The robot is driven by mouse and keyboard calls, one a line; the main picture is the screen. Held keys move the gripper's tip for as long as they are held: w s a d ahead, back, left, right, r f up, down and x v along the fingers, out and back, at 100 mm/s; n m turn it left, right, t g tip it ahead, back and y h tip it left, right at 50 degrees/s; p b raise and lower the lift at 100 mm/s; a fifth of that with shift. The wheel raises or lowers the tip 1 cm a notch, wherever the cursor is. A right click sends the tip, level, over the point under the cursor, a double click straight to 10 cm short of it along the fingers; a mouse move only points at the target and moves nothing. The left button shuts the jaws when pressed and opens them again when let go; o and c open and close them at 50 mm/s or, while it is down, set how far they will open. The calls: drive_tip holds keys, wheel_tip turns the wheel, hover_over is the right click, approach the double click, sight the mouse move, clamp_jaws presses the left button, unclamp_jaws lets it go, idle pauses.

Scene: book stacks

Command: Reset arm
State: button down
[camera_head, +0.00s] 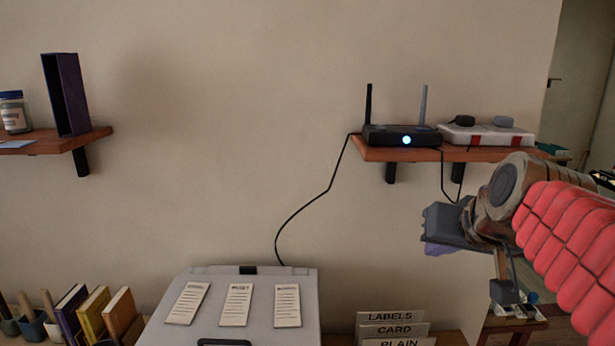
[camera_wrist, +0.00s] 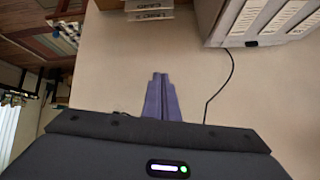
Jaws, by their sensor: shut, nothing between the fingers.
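My gripper (camera_wrist: 161,96) shows in the wrist view as two purple fingers pressed together, with nothing between them. In the head view my gripper (camera_head: 443,248) is at the right, partly hidden behind its own dark grey housing. My arm, in a red padded sleeve, reaches in from the right edge and is bent at the wrist. The gripper hangs in front of the wall, below the right shelf and touching nothing that I can see.
A router (camera_head: 402,136) and a power strip (camera_head: 486,134) sit on the right shelf (camera_head: 400,154). A cable runs from the router to a grey machine (camera_head: 255,285) with several paper notes. Labelled trays (camera_head: 390,330) stand right of it. Books (camera_head: 93,313) stand lower left.

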drive_tip(key=s+a+f+n+g, duration=0.1)
drive_tip(key=s+a+f, duration=0.2)
drive_tip(key=s+f, duration=0.5)
drive_tip(key=s+a+f+n+g, duration=0.1)
drive_tip(key=s+a+f+g, duration=0.1)
drive_tip(key=s+f, duration=0.6)
drive_tip(key=shift+s+a+f+g, duration=0.35)
drive_tip(key=shift+a+f, duration=0.2)
drive_tip(key=shift+a, duration=0.35)
idle(1.7)
